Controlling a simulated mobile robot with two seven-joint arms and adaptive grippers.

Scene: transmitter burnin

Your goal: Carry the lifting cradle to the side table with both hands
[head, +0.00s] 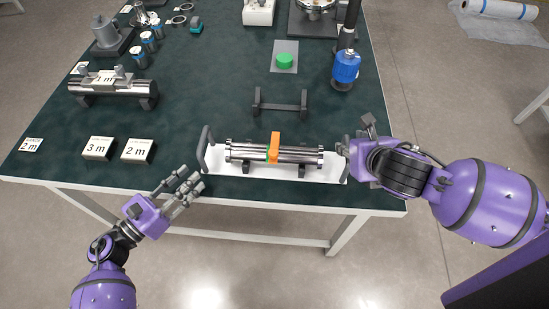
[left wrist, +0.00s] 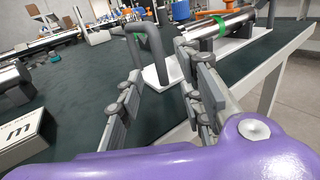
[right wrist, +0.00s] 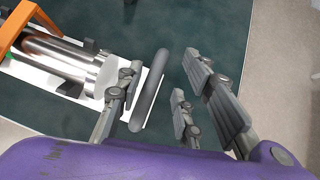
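The lifting cradle is a white tray (head: 215,160) near the front edge of the dark green table. It bears a steel cylinder (head: 300,155) with an orange strap (head: 275,147). Its left grey handle (head: 203,147) stands upright and shows in the left wrist view (left wrist: 153,42). My left gripper (head: 187,181) is open, in front and left of that handle and apart from it. My right gripper (head: 357,143) is open at the cradle's right end. In the right wrist view the right handle (right wrist: 151,88) lies between its spread fingers; I cannot tell whether they touch.
A dark stand (head: 280,107) is behind the cradle. A blue-collared post (head: 346,68) stands at the back right. Number blocks (head: 138,150) and a cylinder on supports (head: 112,87) are at the left. A white table edge (head: 533,107) shows at the far right, across open floor.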

